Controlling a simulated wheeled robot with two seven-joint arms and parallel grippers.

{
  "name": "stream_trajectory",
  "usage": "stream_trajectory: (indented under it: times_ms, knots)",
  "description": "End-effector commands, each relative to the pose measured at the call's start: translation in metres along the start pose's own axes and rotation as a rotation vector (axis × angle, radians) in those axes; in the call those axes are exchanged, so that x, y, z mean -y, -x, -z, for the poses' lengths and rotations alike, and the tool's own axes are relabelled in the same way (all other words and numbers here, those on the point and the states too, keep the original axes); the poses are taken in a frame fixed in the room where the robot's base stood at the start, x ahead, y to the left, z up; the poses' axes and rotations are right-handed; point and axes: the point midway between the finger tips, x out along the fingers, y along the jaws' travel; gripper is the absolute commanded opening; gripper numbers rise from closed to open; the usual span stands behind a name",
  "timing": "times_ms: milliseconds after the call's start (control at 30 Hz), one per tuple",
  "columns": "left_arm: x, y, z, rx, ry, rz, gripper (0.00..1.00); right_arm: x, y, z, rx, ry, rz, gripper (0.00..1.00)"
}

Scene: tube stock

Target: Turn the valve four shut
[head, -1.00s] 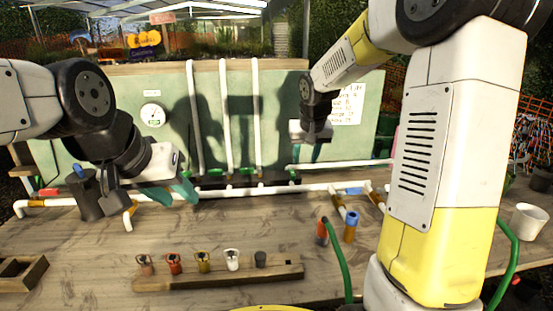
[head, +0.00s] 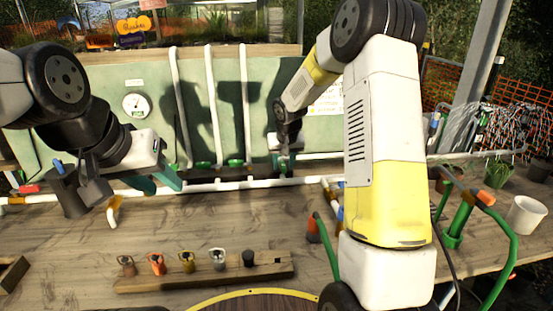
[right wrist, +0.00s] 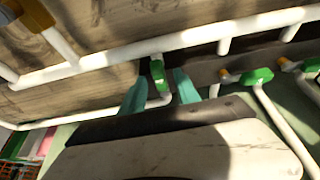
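A row of green valve handles sits on the white pipes at the back of the bench: one at left (head: 172,167), then another (head: 203,165), then a third (head: 235,162). The handle at the right end of the row, which I take for valve four, shows in the right wrist view (right wrist: 158,73). My right gripper (right wrist: 160,92) is open there, with its teal fingers on either side of that handle and visible gaps. In the head view the right gripper (head: 284,162) hides most of it. My left gripper (head: 157,182) is open and empty above the bench at left.
A white header pipe (head: 215,186) runs along the bench behind a wooden block (head: 205,277) with several coloured fittings. A gauge (head: 136,104) is on the green panel. A green hose (head: 326,250) and a white pot (head: 526,216) lie right.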

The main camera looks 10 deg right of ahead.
Motion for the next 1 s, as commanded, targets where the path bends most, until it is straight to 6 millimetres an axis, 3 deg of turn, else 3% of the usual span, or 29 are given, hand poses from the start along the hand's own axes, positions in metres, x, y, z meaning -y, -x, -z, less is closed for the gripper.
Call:
stream_trajectory:
  times_ms: [267, 467, 1000]
  knots:
    - [0.0, 0.0, 0.0, 0.0, 0.0, 0.0, 0.36, -0.0001, -0.0021, 0.0001, 0.0, 0.0, 0.0, 0.38]
    - [0.0, 0.0, 0.0, 0.0, 0.0, 0.0, 0.36, -0.0001, -0.0019, 0.0, 0.0, 0.0, 0.0, 0.0]
    - [0.0, 0.0, 0.0, 0.0, 0.0, 0.0, 0.36, -0.0001, -0.0016, -0.0002, 0.0, 0.0, 0.0, 0.0]
